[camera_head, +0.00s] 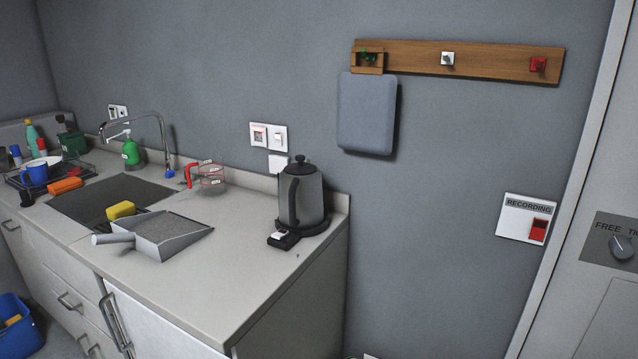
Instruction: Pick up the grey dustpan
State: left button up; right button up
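The grey dustpan (168,232) lies on the light countertop (215,285), in front of the right end of the sink. Its short round handle points left, toward the counter's front edge. Its wide open side faces right. A yellow sponge (121,210) sits just behind the handle, by the sink's edge; I cannot tell if it touches the dustpan. Neither of my grippers shows in the head view.
A kettle (301,195) stands right of the dustpan, with a small black item (283,239) before it. The sink (90,203) and tap (166,140) are behind left. A measuring cup (211,175) stands at the back.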

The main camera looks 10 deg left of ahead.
aim_at(161, 234)
jog(key=u, duration=1.3)
jog(key=l+z, duration=0.1)
jog(key=z, duration=1.75)
jog(key=u, duration=1.9)
jog(key=i, duration=0.05)
